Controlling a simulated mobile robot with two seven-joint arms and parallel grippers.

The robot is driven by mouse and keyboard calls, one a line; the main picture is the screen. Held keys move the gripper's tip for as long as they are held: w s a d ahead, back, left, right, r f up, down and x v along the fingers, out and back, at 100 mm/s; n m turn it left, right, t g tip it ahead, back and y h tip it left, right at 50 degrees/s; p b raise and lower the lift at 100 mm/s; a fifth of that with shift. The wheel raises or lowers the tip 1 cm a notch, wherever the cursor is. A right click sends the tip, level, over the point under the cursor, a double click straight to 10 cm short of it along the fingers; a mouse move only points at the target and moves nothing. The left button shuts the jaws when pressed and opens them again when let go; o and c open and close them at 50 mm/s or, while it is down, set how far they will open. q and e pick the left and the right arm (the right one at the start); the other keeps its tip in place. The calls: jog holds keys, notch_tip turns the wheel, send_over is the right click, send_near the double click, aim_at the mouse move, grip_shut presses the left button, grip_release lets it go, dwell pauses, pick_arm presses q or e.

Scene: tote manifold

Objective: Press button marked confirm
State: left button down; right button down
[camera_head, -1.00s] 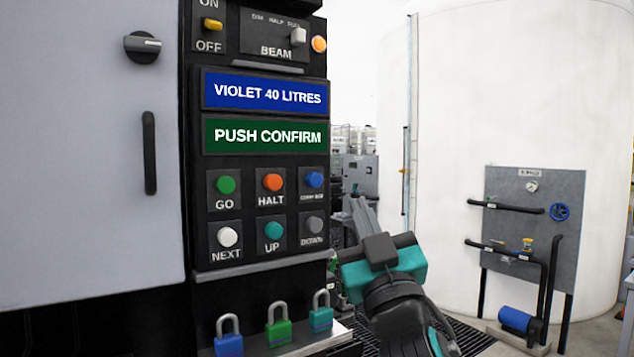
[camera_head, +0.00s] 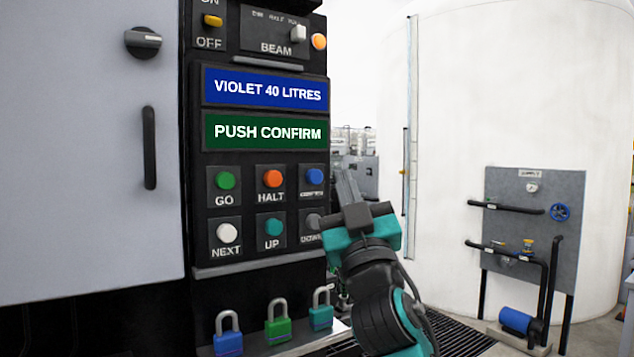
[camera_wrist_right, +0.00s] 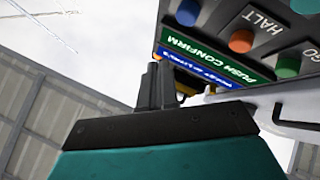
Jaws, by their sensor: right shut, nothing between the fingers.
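The control panel (camera_head: 240,262) stands upright left of centre in the head view. Its blue button (camera_head: 314,177), top right of the button group, has a label too small to read surely now. The green screen (camera_head: 264,132) reads PUSH CONFIRM. My right gripper (camera_head: 344,178) is shut and empty, its fingertips just right of the blue button and apart from it in the picture. In the wrist view, the fingers (camera_wrist_right: 163,80) are together, and the blue button (camera_wrist_right: 188,12) shows at the top. My left gripper is not in view.
Several padlocks (camera_head: 278,322) stand on a ledge below. A white tank (camera_head: 450,120) is at right.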

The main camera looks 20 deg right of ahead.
aim_at(316, 177)
jog(key=shift+w+a+b, duration=0.15)
jog(key=shift+w+b, duration=0.15)
jog(key=shift+w, duration=0.75)
jog(key=shift+w+a+b, duration=0.15)
jog(key=shift+w+b, duration=0.15)
jog(key=shift+w, duration=0.7)
dwell(0.4)
jog(key=shift+w+a, duration=0.1)
jog(key=shift+w, duration=0.35)
jog(key=shift+w+b, duration=0.55)
dwell(0.7)
dwell(0.3)
jog(key=shift+s+p, duration=0.4)
jog(key=shift+s, duration=0.6)
